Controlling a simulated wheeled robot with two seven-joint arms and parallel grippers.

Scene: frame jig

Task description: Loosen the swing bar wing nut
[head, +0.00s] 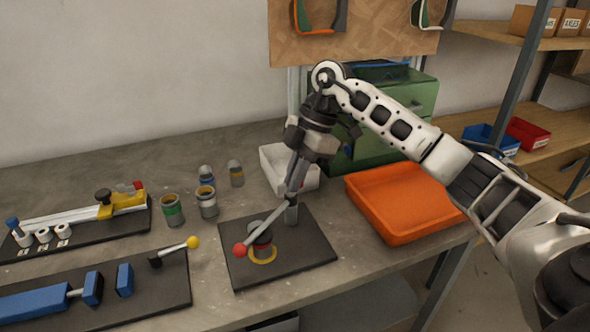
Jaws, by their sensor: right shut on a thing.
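The swing bar (267,226) is a grey bar with a red ball (240,250) at its near left end. It runs over a dark cylindrical part (262,240) with a yellow ring around its base, to a grey post (291,215) on a black base plate (312,245). My right gripper (296,188) points down at the top of this post, where the bar meets it. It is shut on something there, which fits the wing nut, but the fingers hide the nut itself. My left gripper is not in view.
An orange tray (400,213) lies right of the plate, with a white bin (275,160) and a green box (415,95) behind. Several small cans (207,202) stand left. A blue vise fixture (35,304) and a yellow clamp fixture (122,201) occupy the left side.

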